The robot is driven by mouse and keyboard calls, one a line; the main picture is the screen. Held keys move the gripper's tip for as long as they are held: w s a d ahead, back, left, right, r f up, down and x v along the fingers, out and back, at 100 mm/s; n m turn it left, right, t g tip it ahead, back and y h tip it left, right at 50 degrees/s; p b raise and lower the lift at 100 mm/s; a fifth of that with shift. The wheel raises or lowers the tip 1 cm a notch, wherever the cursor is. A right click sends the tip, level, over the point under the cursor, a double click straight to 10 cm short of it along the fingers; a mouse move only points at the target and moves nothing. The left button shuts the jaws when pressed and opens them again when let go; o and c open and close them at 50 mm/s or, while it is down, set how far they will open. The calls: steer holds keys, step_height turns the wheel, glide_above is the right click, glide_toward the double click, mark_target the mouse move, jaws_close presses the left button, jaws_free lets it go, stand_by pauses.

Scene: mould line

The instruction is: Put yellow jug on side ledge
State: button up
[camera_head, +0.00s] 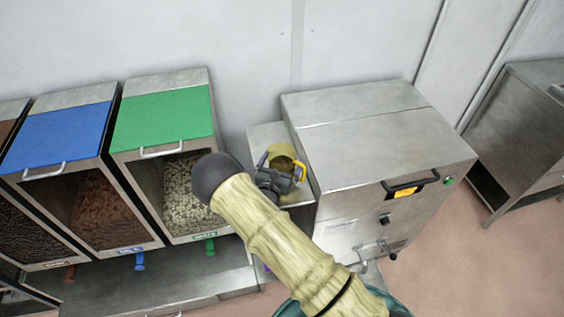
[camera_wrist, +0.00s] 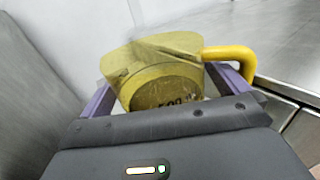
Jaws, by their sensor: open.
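The yellow jug (camera_head: 280,156) stands at the narrow side ledge (camera_head: 266,132) between the bins and the steel machine. In the wrist view the jug (camera_wrist: 165,75) fills the middle, tilted in the picture, with its yellow handle (camera_wrist: 228,53) to the right. My gripper (camera_head: 281,166) is at the jug. In the wrist view its purple fingers stand one on each side of the jug's body. The jaws are open. My arm and gripper hide the front of the jug and part of the ledge in the head view.
Steel bins with blue (camera_head: 60,136) and green (camera_head: 165,118) lids stand to the left. A large steel machine (camera_head: 375,130) with a black handle stands close on the right. A wall (camera_head: 240,50) is behind. Another steel unit (camera_head: 530,115) is at the far right.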

steer(key=shift+r, duration=0.15)
steer(key=b+v, duration=0.3)
steer(key=v, duration=0.8)
steer(key=shift+a+b, duration=0.15)
steer(key=shift+b, duration=0.15)
steer(key=shift+s, duration=0.55)
